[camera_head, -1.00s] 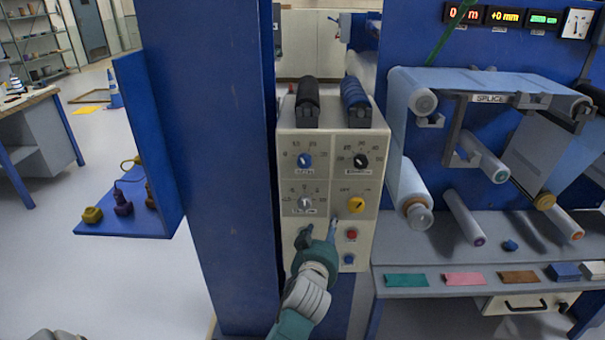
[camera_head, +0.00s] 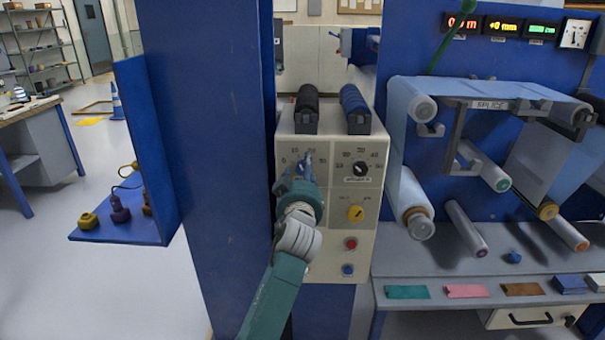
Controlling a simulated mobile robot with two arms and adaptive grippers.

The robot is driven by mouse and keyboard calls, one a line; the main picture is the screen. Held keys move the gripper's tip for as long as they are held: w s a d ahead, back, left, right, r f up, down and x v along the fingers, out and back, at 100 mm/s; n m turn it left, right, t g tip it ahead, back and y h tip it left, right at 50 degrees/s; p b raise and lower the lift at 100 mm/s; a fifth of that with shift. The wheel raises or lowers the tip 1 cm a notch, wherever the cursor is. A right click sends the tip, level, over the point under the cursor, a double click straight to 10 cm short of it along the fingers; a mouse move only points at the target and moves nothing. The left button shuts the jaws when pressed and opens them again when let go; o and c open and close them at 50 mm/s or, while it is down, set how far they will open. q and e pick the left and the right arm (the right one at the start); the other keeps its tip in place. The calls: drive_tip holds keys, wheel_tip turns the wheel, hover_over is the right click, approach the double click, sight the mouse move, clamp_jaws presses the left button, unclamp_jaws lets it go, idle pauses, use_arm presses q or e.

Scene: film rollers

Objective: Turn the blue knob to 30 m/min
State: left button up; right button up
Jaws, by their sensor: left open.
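The blue knob (camera_head: 301,168) is at the upper left of the beige control panel (camera_head: 331,253), with numbers around its dial. My left gripper (camera_head: 298,170) is open in front of this knob, with its fingertips around or just before it; I cannot tell whether they touch. The gripper and wrist hide most of the knob, its label and the dial below it. The knob's pointer setting cannot be read. My right gripper is not in view.
A blue column (camera_head: 215,150) stands close on the left. Film rollers (camera_head: 412,205) are on the right.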

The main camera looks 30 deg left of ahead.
use_arm(q)
drive_tip(key=shift+w+a, duration=0.15)
drive_tip(key=shift+w, duration=0.15)
drive_tip(key=c, duration=1.1)
drive_tip(key=shift+c, duration=0.2)
drive_tip(key=shift+r, duration=0.1)
